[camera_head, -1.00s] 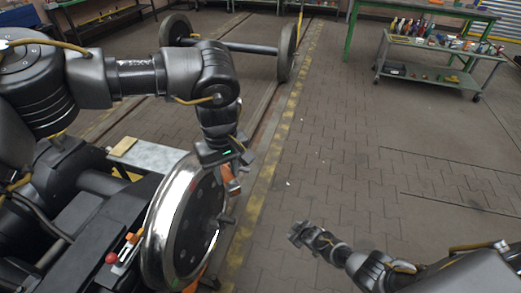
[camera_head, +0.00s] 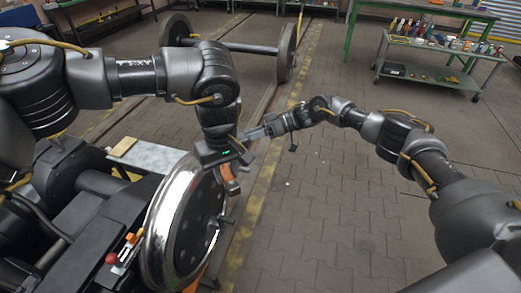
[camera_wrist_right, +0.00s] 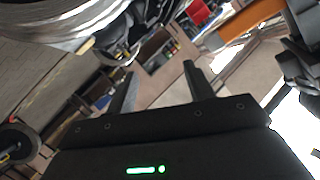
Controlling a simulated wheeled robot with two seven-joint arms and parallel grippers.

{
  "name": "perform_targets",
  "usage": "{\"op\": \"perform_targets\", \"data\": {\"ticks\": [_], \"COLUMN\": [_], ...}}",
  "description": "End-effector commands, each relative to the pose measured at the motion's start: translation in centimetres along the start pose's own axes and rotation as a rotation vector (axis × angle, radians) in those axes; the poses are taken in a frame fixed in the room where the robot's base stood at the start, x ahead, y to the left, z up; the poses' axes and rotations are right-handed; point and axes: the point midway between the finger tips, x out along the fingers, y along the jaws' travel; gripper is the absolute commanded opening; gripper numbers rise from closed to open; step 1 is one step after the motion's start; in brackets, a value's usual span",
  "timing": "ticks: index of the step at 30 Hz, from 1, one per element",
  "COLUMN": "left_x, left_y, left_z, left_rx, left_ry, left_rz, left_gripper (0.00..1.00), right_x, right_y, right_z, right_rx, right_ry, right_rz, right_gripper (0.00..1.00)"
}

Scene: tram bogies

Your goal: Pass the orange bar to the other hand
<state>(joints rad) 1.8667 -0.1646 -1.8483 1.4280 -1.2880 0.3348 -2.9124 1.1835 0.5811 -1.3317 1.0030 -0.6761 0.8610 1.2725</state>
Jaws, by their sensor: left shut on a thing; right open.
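The orange bar (camera_wrist_right: 250,38) shows at the upper right of the right wrist view. It slants beside dark gripper parts. In the head view my left gripper (camera_head: 233,172) points down beside the shiny wheel and is shut on the bar, of which only a little orange shows. My right gripper (camera_head: 262,131) has its tip close to the left gripper, on its right side. In the right wrist view its two fingers (camera_wrist_right: 160,88) stand apart with nothing between them.
A large shiny wheel (camera_head: 164,230) stands just below and left of the left gripper. A wheelset (camera_head: 245,47) lies on the rails behind. A green-framed cart (camera_head: 440,65) with bottles stands at the back right. The paved floor at the right is open.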

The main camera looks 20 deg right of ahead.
Motion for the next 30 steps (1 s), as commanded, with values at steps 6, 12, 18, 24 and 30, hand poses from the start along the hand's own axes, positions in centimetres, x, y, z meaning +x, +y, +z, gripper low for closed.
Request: {"op": "perform_targets", "data": {"ticks": [6, 12, 18, 24, 30], "left_x": [0.0, 0.0, 0.0, 0.0, 0.0], "left_y": [0.0, 0.0, 0.0, 0.0, 0.0], "left_z": [0.0, 0.0, 0.0, 0.0, 0.0], "left_rx": [-0.001, 0.0, 0.0, 0.0, 0.0], "left_ry": [0.0, 0.0, 0.0, 0.0, 0.0], "left_rz": [0.0, 0.0, 0.0, 0.0, 0.0], "left_gripper": [0.0, 0.0, 0.0, 0.0, 0.0], "right_x": [-0.7, -1.6, -1.7, -0.9, 2.0], "right_y": [-7.3, -9.7, -9.8, -10.2, -11.8], "right_z": [4.1, 3.4, 3.2, 3.3, 3.4], "right_rx": [0.61, 0.888, 0.959, 0.959, 0.957], "right_ry": [-0.166, -0.221, -0.236, -0.237, -0.238], "right_rz": [-0.312, -0.433, -0.44, -0.443, -0.443], "right_gripper": [0.53, 0.53, 0.53, 0.53, 0.53]}}
